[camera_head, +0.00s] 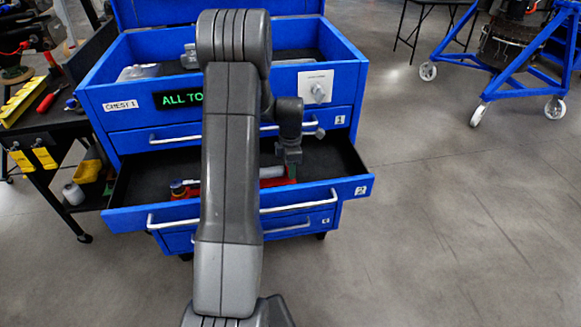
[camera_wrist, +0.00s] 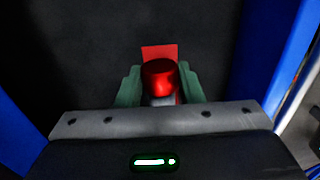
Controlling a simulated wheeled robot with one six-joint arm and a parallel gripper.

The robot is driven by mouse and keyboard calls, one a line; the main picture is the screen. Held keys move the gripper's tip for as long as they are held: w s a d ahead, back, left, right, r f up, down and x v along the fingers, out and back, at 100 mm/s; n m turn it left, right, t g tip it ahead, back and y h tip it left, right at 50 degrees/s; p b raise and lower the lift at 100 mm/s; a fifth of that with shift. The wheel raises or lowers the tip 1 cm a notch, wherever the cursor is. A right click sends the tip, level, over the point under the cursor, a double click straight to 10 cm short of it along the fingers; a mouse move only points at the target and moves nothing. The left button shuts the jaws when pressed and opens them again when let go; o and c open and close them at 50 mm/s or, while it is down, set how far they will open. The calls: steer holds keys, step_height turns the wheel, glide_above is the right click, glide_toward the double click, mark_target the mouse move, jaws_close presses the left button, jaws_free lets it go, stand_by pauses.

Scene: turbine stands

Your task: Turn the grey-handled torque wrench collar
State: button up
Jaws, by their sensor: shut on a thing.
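Drawer 2 (camera_head: 335,160) of the blue chest is pulled open. A tool with a pale grey-white length (camera_head: 271,172) lies in it on or beside red parts, its middle hidden behind my arm. A red and dark end (camera_head: 178,186) shows left of my arm. My gripper (camera_head: 291,172) reaches down into the drawer at the tool's right end. In the wrist view my green gripper fingers (camera_wrist: 160,88) are shut on a round red knob (camera_wrist: 158,76). A grey part shows under the knob and a flat red piece (camera_wrist: 160,51) behind it. I cannot make out a collar.
The blue tool chest (camera_head: 95,107) has an open top tray and a white panel with a knob (camera_head: 318,91). A black workbench (camera_head: 40,122) with tools stands at left. A blue wheeled stand (camera_head: 500,75) is at upper right. The floor on the right is clear.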

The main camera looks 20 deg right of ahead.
steer(key=shift+f+t+b, duration=0.15)
steer(key=shift+t+b, duration=0.15)
steer(key=shift+b, duration=0.3)
steer(key=shift+s+f+t+b, duration=0.15)
steer(key=shift+t+b, duration=0.35)
steer(key=shift+b, duration=0.5)
steer(key=t+h+b, duration=0.1)
steer(key=t+b, duration=0.1)
steer(key=b, duration=0.4)
steer(key=shift+s+f, duration=0.1)
steer(key=shift+s, duration=0.05)
steer(key=t+b, duration=0.1)
steer(key=b, duration=0.2)
steer(key=shift+a+t+b, duration=0.1)
steer(key=shift+t+b, duration=0.3)
steer(key=shift+s+r+t+h+b, duration=0.1)
steer(key=shift+r+t+h+b, duration=0.2)
steer(key=shift+b, duration=0.45)
steer(key=o, duration=1)
steer(key=shift+c, duration=0.2)
